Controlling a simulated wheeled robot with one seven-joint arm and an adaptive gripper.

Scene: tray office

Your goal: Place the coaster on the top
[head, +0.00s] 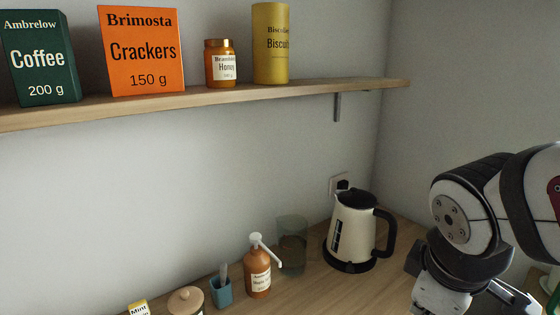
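No coaster can be made out in the head view. The wooden worktop (395,270) runs along the wall at the bottom, and only part of it shows. My arm comes in at the right edge, in front of the worktop and to the right of the kettle. Its lower end runs out of the bottom of the picture. My gripper's fingertips do not show, so whether it holds anything is hidden.
The shelf (215,97) above holds a coffee box, crackers, honey and a biscuit tin.

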